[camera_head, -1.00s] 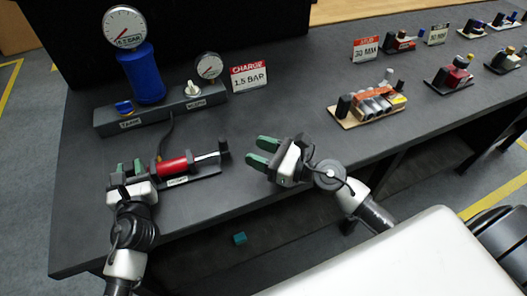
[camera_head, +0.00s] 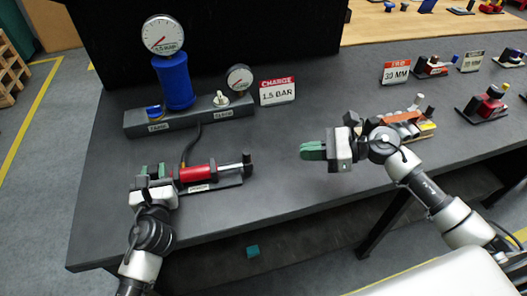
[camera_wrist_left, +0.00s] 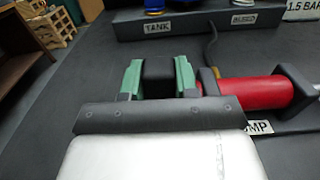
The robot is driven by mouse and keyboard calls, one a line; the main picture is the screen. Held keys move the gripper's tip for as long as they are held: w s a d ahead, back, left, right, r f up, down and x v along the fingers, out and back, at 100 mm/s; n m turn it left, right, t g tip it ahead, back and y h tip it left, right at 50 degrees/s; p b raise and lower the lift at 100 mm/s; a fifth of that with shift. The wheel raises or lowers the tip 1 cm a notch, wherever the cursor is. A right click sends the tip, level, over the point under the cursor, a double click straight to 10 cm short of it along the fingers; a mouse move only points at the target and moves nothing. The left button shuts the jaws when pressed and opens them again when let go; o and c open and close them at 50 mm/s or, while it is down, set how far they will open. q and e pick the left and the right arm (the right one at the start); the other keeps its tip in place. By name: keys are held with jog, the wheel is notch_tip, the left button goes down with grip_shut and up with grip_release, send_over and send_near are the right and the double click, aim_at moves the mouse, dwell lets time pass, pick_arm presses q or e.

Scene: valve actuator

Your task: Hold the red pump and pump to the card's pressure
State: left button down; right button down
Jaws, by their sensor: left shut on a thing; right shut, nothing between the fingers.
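The red pump (camera_head: 198,173) lies on its dark base on the bench, its steel rod and black handle (camera_head: 247,160) pointing right. It also shows in the left wrist view (camera_wrist_left: 248,93). My left gripper (camera_head: 153,170) is shut on the black block at the pump's left end, with the block between its green fingers in the left wrist view (camera_wrist_left: 158,78). My right gripper (camera_head: 312,150) is shut and empty, right of the handle and apart from it. The card (camera_head: 277,90) reads CHARGE 1.5 BAR. The blue tank (camera_head: 173,82) carries a round gauge (camera_head: 162,34) with a 1.5 BAR label.
A grey manifold (camera_head: 190,117) holds the tank, a blue knob (camera_head: 154,111), a pale valve knob (camera_head: 221,98) and a small gauge (camera_head: 239,78). A hose runs to the pump. An orange-and-grey assembly (camera_head: 403,128) stands behind my right wrist. The bench between handle and right gripper is clear.

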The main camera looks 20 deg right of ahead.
aim_at(247, 160)
jog(key=shift+n+g, duration=0.5)
jog(key=shift+g, duration=0.3)
jog(key=x, duration=0.3)
jog(key=r+x, duration=0.1)
jog(key=x, duration=0.3)
jog(key=w+x, duration=0.1)
jog(key=x, duration=0.2)
jog(key=shift+w+a+r, duration=0.1)
jog(key=shift+a+r, duration=0.2)
jog(key=shift+a, duration=0.35)
jog(key=a, duration=0.6)
jog(key=shift+w, duration=0.15)
